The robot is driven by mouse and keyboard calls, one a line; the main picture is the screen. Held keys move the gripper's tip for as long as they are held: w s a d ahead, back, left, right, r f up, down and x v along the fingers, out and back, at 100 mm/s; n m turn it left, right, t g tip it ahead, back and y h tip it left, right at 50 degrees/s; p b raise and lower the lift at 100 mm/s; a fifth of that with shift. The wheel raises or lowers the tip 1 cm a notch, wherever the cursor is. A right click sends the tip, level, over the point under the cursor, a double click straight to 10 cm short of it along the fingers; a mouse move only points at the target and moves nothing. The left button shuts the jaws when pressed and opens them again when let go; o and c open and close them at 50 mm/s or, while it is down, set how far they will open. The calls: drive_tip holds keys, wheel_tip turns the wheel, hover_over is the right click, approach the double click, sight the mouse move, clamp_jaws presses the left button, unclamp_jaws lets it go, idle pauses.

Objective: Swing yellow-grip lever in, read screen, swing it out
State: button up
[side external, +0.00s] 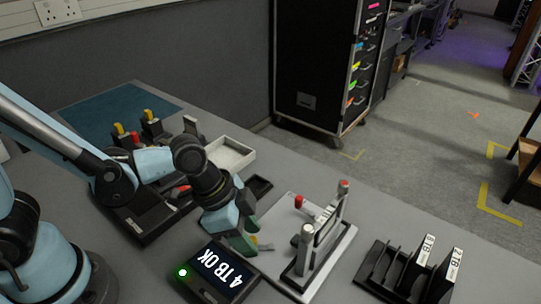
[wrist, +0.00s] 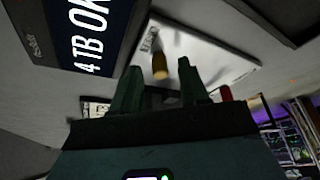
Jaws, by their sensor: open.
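My gripper (side external: 245,238) is open, low over the front edge of a white plate, next to the screen. In the wrist view its two dark green fingers (wrist: 160,78) are apart, and the yellow grip of the lever (wrist: 160,66) shows just beyond and between the tips. I cannot tell whether they touch it.
The white plate (side external: 335,250) carries a metal frame and a red knob (side external: 298,202). A black rack (side external: 385,268) with labelled drives stands at right. A black tray (side external: 135,225), a white open box (side external: 230,152) and yellow-topped blocks stand behind my arm.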

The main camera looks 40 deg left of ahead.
drive_tip(key=v, duration=1.1)
drive_tip(key=shift+r, duration=0.15)
drive_tip(key=shift+s, duration=0.1)
drive_tip(key=w+a+n+t+y, duration=0.3)
drive_tip(key=a+n+t, duration=0.1)
drive_tip(key=a+n, duration=0.6)
drive_tip(key=a, duration=0.3)
drive_tip(key=shift+w+a+r+n+t+y, duration=0.2)
drive_tip(key=shift+w+n+t+y, duration=0.1)
drive_tip(key=shift+w+n, duration=0.1)
drive_tip(key=shift+c, duration=0.2)
